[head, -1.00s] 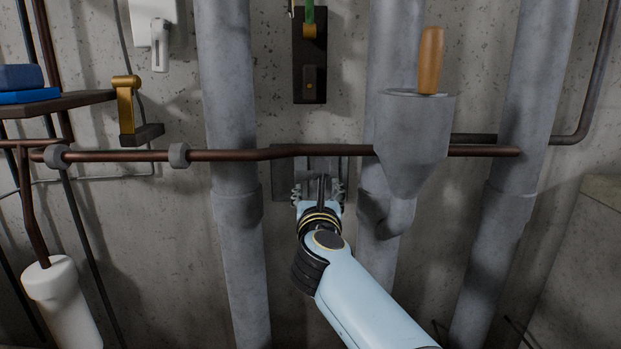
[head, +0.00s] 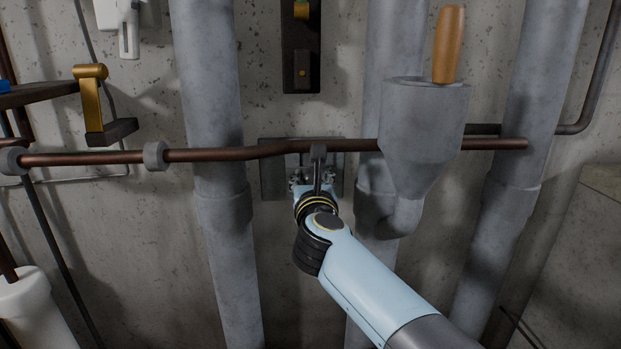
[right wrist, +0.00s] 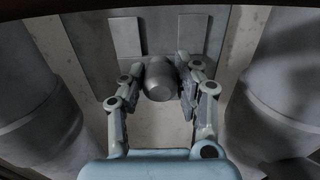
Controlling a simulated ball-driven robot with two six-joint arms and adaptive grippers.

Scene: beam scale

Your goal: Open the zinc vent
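The zinc vent is a grey metal plate (head: 272,183) on the wall, partly hidden by the copper pipe and my right arm. In the right wrist view the plate (right wrist: 88,40) has two upright panels and a short grey cylindrical knob (right wrist: 160,82). My right gripper (head: 317,182) is in front of the plate, just below the pipe. In the right wrist view its fingers (right wrist: 158,96) are apart, one on each side of the knob; whether they touch it is unclear. A dark rod with a grey top (head: 318,151) shows above the gripper. My left gripper is not in view.
The copper pipe (head: 220,154) crosses in front of the plate. Thick grey pipes (head: 212,90) stand on both sides. A grey funnel (head: 420,125) with a wooden handle (head: 449,45) is close on the right. A dark panel (head: 301,72) hangs above.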

